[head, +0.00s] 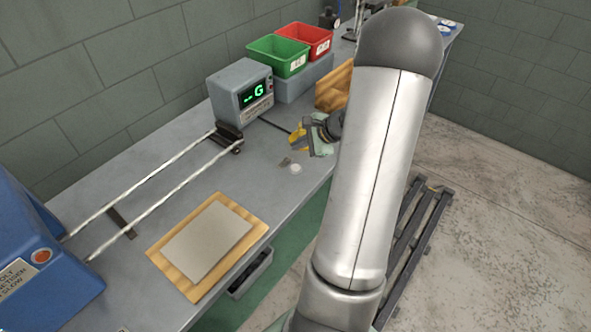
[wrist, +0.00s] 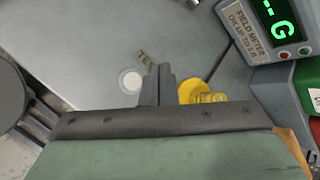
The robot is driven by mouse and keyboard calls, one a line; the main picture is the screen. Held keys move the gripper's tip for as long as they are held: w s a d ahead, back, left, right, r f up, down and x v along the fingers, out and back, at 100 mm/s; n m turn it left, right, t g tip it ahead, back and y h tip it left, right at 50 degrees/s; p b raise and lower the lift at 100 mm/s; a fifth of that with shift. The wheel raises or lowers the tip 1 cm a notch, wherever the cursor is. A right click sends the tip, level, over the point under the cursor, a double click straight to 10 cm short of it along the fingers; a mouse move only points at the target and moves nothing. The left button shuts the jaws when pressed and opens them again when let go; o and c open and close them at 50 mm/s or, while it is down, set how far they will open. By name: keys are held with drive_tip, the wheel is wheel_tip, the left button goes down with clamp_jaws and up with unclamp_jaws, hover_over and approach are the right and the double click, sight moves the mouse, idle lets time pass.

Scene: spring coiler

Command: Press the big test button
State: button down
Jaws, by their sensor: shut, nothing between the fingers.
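A round white button (wrist: 131,81) sits on the grey bench top beside a small label plate (wrist: 147,60); the plate's lettering begins "TE" and the rest is hidden by my fingers. In the head view the white button (head: 295,168) is near the bench's front edge, with the plate (head: 285,161) beside it. My gripper (wrist: 158,76) is shut and empty. Its fingertips show just right of the button in the wrist view; I see no contact, and their height above the bench is unclear. In the head view my gripper (head: 313,142) is just beyond the button, partly hidden by my arm.
A yellow ribbed part (wrist: 203,94) is right of my fingers. A field meter (head: 241,90) stands behind, showing a green "G". Green (head: 277,55) and red (head: 305,41) bins stand beyond it. Two rails (head: 150,185) and a wooden board (head: 207,245) lie left.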

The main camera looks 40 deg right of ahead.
sight(299, 169)
wheel_tip(299, 169, down, 6)
drive_tip(key=b, duration=0.3)
drive_tip(key=shift+r, duration=0.2)
drive_tip(key=shift+f+b, duration=0.3)
drive_tip(key=shift+b, duration=0.25)
drive_tip(key=shift+f, duration=0.1)
idle(1.1)
drive_tip(key=shift+f+b, duration=0.3)
drive_tip(key=shift+b, duration=0.3)
drive_tip(key=shift+f+b, duration=0.4)
drive_tip(key=shift+b, duration=0.05)
idle(0.4)
drive_tip(key=shift+r, duration=0.15)
drive_tip(key=shift+r+p, duration=0.4)
drive_tip(key=shift+r, duration=0.3)
